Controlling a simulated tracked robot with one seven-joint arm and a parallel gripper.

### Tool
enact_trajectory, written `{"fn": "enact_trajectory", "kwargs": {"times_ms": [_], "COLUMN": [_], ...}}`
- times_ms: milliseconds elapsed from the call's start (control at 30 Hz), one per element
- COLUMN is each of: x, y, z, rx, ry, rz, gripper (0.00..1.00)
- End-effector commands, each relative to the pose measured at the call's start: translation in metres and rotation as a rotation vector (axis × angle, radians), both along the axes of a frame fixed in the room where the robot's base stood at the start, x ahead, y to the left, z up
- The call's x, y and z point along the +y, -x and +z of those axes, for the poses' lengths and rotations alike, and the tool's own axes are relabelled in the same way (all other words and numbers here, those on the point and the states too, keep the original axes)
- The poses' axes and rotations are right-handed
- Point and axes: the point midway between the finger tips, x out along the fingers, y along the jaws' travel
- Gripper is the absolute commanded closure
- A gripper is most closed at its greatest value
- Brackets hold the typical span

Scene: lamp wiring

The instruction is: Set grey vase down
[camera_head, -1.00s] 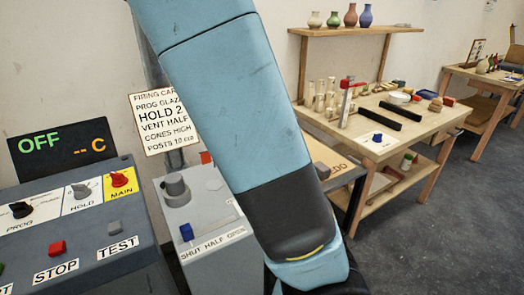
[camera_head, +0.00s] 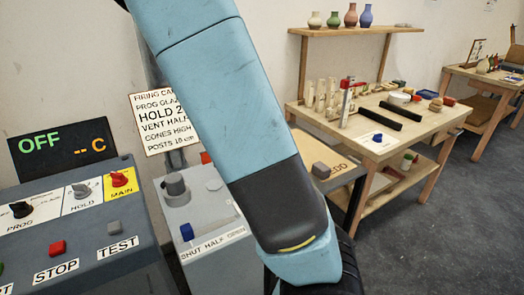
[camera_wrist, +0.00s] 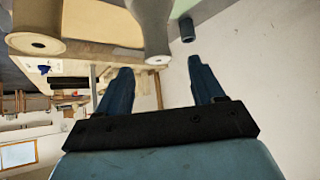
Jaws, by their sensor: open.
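A smooth grey, tapered shape (camera_wrist: 152,25) hangs in from the top of the wrist view, its pale round end near my fingertips. It may be the grey vase, but only part of it shows. My gripper (camera_wrist: 158,65) has its two dark blue fingers spread apart, with nothing clasped between them. I cannot tell whether a finger touches the grey shape. In the head view my arm hides the area around the gripper.
A grey control panel (camera_head: 85,235) and a grey box with a knob (camera_head: 205,205) stand at left. A wooden bench (camera_head: 425,120) with black bars and small pieces is at right. A grey block (camera_head: 321,170) sits on a wooden surface. The floor at right is clear.

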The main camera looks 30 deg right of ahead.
Motion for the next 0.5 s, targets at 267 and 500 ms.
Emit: {"fn": "enact_trajectory", "kwargs": {"times_ms": [267, 500], "x": [-0.009, -0.016], "y": [-0.007, -0.014], "z": [-0.011, -0.021], "rx": [0.000, 0.001], "ry": [-0.001, 0.000], "rz": [-0.002, -0.004], "gripper": [0.33, 0.33]}}
